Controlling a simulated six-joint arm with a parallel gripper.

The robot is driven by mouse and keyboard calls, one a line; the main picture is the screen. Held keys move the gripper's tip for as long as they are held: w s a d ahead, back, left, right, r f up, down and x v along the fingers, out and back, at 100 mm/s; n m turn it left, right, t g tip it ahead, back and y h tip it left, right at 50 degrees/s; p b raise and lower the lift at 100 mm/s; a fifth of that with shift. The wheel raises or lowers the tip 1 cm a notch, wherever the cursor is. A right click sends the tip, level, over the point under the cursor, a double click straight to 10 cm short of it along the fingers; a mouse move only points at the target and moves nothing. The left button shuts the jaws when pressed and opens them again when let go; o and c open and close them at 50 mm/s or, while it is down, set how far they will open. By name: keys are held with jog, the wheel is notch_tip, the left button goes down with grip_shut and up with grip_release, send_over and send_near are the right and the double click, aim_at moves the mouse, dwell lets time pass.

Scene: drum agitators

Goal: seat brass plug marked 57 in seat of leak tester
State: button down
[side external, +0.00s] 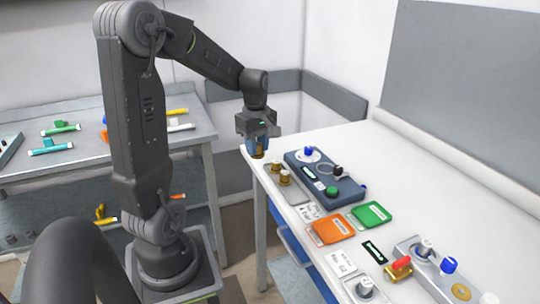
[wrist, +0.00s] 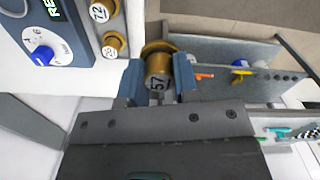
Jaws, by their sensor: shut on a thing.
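The brass plug marked 57 (wrist: 158,68) is between the fingers of my gripper (wrist: 158,85), its marked end facing the wrist camera. The leak tester (side external: 345,191) is a blue-grey box to the right of the gripper, with a blue knob on a white dial, a green knob and a dark knob with a cable. Part of it shows in the wrist view (wrist: 75,48). I cannot make out its seat.
A grey plate (side external: 293,193) beside the tester holds two other brass plugs, one marked 72 (wrist: 101,12). Orange (side external: 333,229) and green (side external: 371,214) pads lie nearer, with a grey fixture (side external: 433,264) at the right. The back of the white table is clear.

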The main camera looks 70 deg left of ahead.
jog(key=w+m, duration=0.1)
jog(key=w, duration=0.8)
jog(key=m, duration=0.2)
send_near(326, 169)
jog(key=shift+a+f, duration=0.1)
jog(key=shift+f, duration=2.75)
jog(key=shift+f, duration=0.4)
jog(key=c, duration=0.8)
grip_release()
